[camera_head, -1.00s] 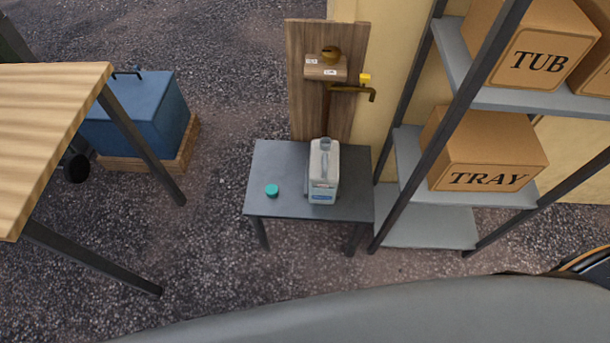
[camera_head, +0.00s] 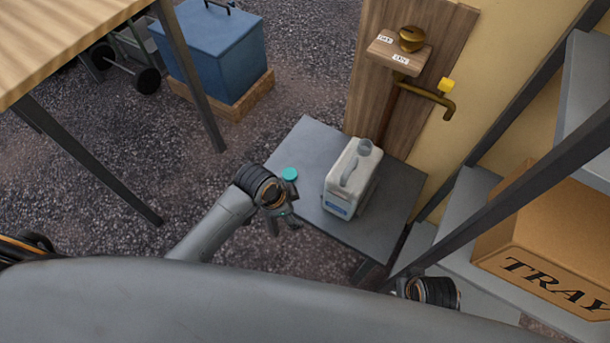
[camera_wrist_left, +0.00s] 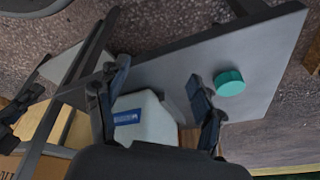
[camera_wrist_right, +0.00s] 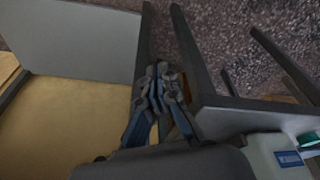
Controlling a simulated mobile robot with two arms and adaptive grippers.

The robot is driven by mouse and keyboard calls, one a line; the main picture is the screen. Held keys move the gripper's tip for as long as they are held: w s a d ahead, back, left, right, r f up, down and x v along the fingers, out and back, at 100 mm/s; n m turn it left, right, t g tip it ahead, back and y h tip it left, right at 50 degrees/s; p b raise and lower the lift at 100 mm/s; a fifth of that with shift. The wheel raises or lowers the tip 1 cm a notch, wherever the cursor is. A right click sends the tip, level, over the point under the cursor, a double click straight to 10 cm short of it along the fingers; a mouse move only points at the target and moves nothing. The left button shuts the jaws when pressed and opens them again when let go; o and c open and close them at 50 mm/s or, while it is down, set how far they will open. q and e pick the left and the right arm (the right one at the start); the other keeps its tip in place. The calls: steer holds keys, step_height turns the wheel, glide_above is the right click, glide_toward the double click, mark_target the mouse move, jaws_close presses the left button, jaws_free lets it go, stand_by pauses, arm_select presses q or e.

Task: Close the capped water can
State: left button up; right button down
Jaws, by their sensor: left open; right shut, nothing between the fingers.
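The water can (camera_head: 350,180), a pale grey-white jug with a handle and a blue label, stands upright on a small grey table. Its mouth, at the top back, shows no cap on it. The teal cap (camera_head: 289,174) lies on the table to the left of the can. My left gripper (camera_head: 286,222) is open and empty, in front of the cap and left of the can. In the left wrist view the can (camera_wrist_left: 145,122) shows between the fingers and the cap (camera_wrist_left: 229,83) beyond the right finger. My right gripper (camera_wrist_right: 156,82) is shut and empty, beside the table.
The grey table (camera_head: 385,225) has bare room around the can. Behind it stands a wooden board (camera_head: 372,60) with a brass tap. A shelf with a cardboard TRAY box (camera_head: 545,250) is close on the right. A wooden-topped table and a blue chest (camera_head: 215,45) are at left.

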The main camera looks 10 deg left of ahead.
arm_select(q)
steer(key=shift+w+d+r+m, duration=0.45)
steer(key=shift+w+d+m, duration=0.05)
steer(key=shift+w+m, duration=0.1)
steer(key=shift+w+d+r+m, duration=0.4)
steer(key=shift+w+d+m, duration=0.05)
steer(key=shift+w+m, duration=0.15)
steer(key=w+m, duration=0.1)
steer(key=r+m, duration=0.1)
steer(key=w+r+m, duration=0.1)
steer(key=shift+w+d+m+g+b, duration=0.25)
steer(key=shift+w+m+g+b, duration=0.05)
steer(key=shift+m+g, duration=0.1)
steer(key=w+a+r+m+y+b, duration=0.1)
steer(key=w+a+r+m, duration=0.1)
steer(key=w+r+m, duration=0.3)
step_height(320, 180, up, 3)
steer(key=m+g+y, duration=0.2)
steer(key=m, duration=0.4)
glide_above(289, 173)
steer(key=shift+d+b, duration=0.1)
steer(key=shift+b, duration=0.35)
arm_select(e)
steer(key=f, duration=0.5)
steer(key=shift+d, duration=0.25)
arm_select(q)
steer(key=shift+f, duration=0.1)
